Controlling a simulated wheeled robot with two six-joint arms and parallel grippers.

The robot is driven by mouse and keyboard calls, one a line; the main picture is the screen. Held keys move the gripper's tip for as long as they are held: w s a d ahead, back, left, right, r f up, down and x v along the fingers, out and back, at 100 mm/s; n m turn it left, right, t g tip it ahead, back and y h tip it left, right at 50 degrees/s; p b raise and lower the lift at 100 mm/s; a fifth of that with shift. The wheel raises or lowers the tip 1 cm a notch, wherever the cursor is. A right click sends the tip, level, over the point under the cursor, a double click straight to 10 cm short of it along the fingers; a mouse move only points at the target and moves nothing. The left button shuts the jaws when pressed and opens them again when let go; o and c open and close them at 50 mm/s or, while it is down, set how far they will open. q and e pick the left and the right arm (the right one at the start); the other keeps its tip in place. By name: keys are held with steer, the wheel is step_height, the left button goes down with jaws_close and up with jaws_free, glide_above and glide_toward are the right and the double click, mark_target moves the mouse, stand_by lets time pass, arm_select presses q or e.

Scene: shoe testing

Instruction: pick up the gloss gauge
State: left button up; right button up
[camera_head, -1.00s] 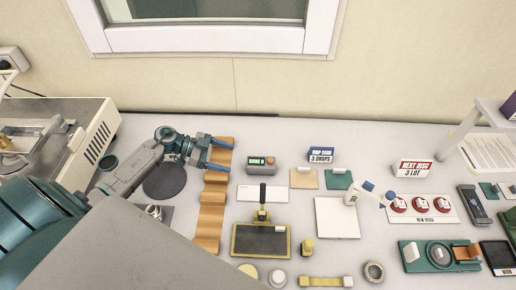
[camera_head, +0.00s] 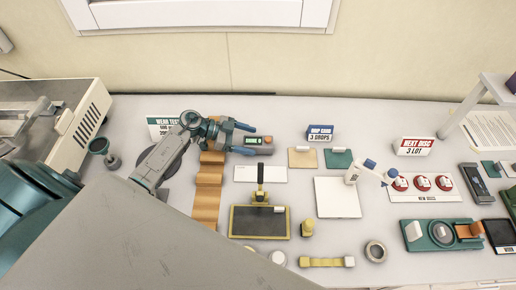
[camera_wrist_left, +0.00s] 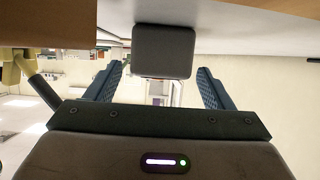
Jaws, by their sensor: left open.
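The gloss gauge (camera_head: 262,146) is a small grey box with a green display and an orange button, lying on the table. My left gripper (camera_head: 248,140) reaches it from the left. Its blue fingers are open, one on the far side of the gauge and one on the near side. In the left wrist view the gauge (camera_wrist_left: 163,50) appears as a dark block between and ahead of the open fingers (camera_wrist_left: 160,85), with gaps on both sides. No grip on it shows. My right gripper is not in view.
An orange wavy rack (camera_head: 207,190) lies under and in front of the left wrist. Wall behind; free table between gauge and wall.

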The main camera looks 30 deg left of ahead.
arm_select(q)
steer(key=shift+w+d+f, duration=0.15)
steer(key=shift+d+f, duration=0.1)
steer(key=shift+d, duration=0.2)
steer(key=shift+d+r, duration=0.1)
steer(key=shift+c, duration=1.4)
steer(key=c, duration=1)
steer(key=shift+o, duration=0.2)
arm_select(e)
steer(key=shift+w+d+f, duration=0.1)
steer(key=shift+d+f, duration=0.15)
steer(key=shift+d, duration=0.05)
